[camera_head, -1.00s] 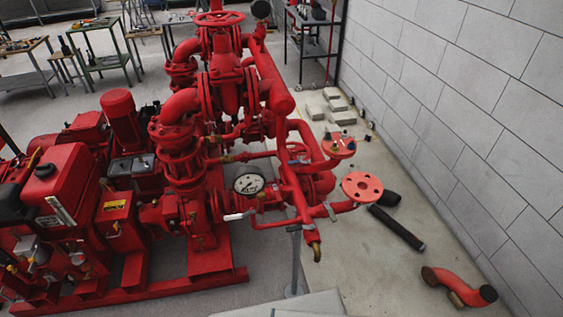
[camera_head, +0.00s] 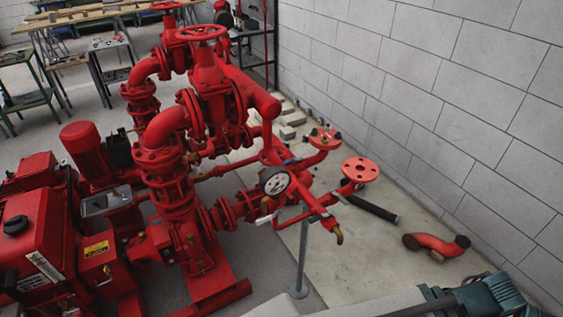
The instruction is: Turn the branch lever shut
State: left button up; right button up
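The red pumpset's thin branch pipe (camera_head: 312,205) runs beside the pressure gauge (camera_head: 275,181) toward a brass-ended outlet (camera_head: 339,235). A small lever with a pale handle (camera_head: 265,218) sticks out to the left, just below the gauge. It looks like the branch lever, but it is too small here to tell its exact angle to the pipe. Neither of my grippers is in view, and nothing touches the lever.
A grey post (camera_head: 301,257) stands on the floor under the branch pipe. A loose red elbow (camera_head: 437,246) and a black hose (camera_head: 372,207) lie on the concrete near the block wall (camera_head: 450,110). Green machinery (camera_head: 485,297) shows at the bottom right.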

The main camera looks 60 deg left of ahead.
aim_at(292, 160)
jog(key=u, duration=1.45)
